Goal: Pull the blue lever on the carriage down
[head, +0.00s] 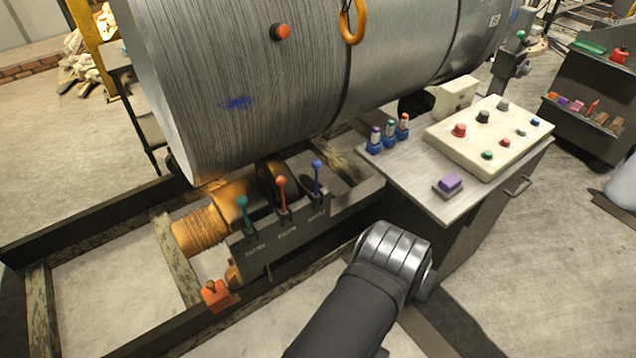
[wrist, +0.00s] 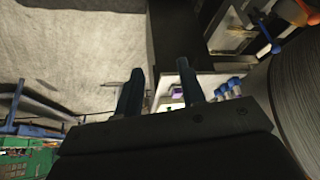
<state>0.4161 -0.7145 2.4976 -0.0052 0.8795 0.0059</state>
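The blue lever (head: 317,178) stands upright at the right end of a row of three on the dark carriage panel, under the big metal drum. A red lever (head: 281,190) and a teal lever (head: 243,208) stand to its left. In the wrist view, a blue knob and shaft at the upper right look like the blue lever (wrist: 275,47). My gripper (wrist: 160,68) is open, its two dark fingers apart with nothing held between them. It is away from the levers, with the console beyond it. The head view shows my arm, but the gripper is hidden there.
The metal drum (head: 250,70) hangs close above the levers. A console (head: 420,185) with buttons, a purple block (head: 450,184) and small blue-based switches (head: 389,135) stands right of them. An orange box (head: 215,295) sits at the carriage's front.

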